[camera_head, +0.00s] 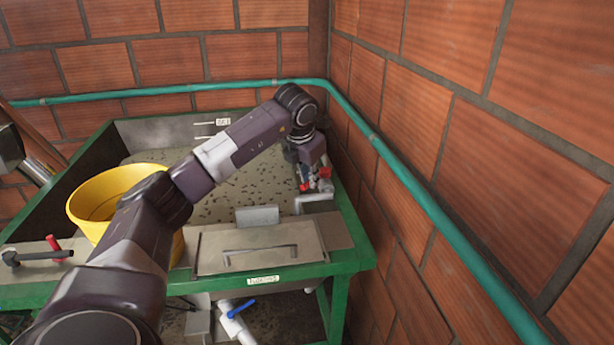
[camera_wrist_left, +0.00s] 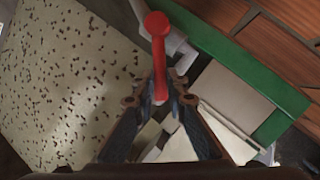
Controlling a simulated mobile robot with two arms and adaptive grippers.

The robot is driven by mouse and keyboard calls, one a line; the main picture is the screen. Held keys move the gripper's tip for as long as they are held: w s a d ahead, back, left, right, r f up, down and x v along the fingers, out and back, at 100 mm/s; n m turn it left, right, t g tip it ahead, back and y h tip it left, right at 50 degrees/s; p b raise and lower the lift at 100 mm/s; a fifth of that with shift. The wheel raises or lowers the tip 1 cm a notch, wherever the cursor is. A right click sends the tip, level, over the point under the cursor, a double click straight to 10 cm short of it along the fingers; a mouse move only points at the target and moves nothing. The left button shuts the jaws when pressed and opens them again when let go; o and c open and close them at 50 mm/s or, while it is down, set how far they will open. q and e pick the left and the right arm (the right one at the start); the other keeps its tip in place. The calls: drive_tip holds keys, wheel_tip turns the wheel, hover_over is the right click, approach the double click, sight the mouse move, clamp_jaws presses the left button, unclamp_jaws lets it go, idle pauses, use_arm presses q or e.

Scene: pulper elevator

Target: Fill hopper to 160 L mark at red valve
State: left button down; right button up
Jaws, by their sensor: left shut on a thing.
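The hopper (camera_head: 92,180) is a green-framed metal tank holding cloudy, speckled water (camera_head: 235,200). A small white plate with level marks (camera_head: 222,121) sits on its back wall above the water; its lettering is too small to read. The red valve handle (camera_head: 325,173) is at the hopper's right side, beside a grey pipe spout (camera_head: 313,198). My left gripper (camera_head: 315,181) is there, shut on the red handle. In the left wrist view the handle (camera_wrist_left: 158,40) stands up between the fingertips (camera_wrist_left: 163,90). I cannot tell whether water flows from the spout.
A yellow bucket (camera_head: 105,195) stands at the hopper's front left, partly behind my left arm. A metal cover with a handle (camera_head: 260,247) is at the front. Another red lever (camera_head: 54,244) sits at left, and a blue valve handle (camera_head: 242,307) below. Brick walls and a teal pipe (camera_head: 420,197) close in the right.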

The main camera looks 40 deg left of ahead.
use_arm(q)
drive_tip(key=shift+s+d+f, duration=0.1)
drive_tip(key=shift+f, duration=0.15)
drive_tip(key=c, duration=1.9)
unclamp_jaws()
drive_tip(key=shift+c, duration=0.2)
drive_tip(key=shift+r, duration=0.1)
drive_tip(key=shift+r, duration=0.1)
drive_tip(key=v, duration=1.1)
drive_tip(key=shift+r, duration=0.35)
drive_tip(key=shift+s+d+f, duration=0.1)
drive_tip(key=shift+s, duration=0.05)
